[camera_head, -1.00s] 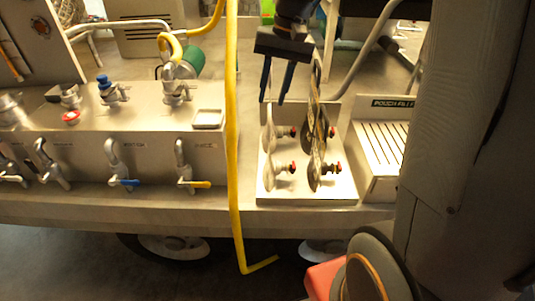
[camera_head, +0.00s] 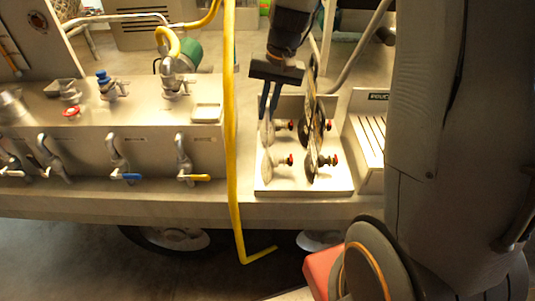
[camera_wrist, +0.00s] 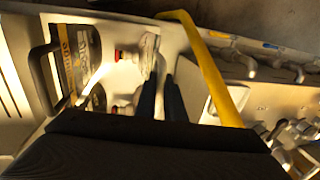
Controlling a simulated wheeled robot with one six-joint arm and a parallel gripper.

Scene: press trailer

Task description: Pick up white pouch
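Thin white pouches hang edge-on from the left pegs of a pale peg rack (camera_head: 330,185): an upper white pouch (camera_head: 266,133) and a lower one (camera_head: 267,167). My gripper (camera_head: 267,117) points down at the upper one, its fingertips at its top edge. In the wrist view, a white pouch (camera_wrist: 149,48) lies just beyond the left fingertip. A gap shows between my two dark fingers (camera_wrist: 161,84), and I see nothing held there. Whether the fingers straddle the pouch or touch it, I cannot tell.
Dark printed pouches (camera_head: 315,140) hang on the right pegs, close to my gripper; one shows with yellow print in the wrist view (camera_wrist: 80,55). A yellow pipe (camera_head: 231,140) stands just left of the rack. A slatted metal box (camera_head: 369,140) is to the right.

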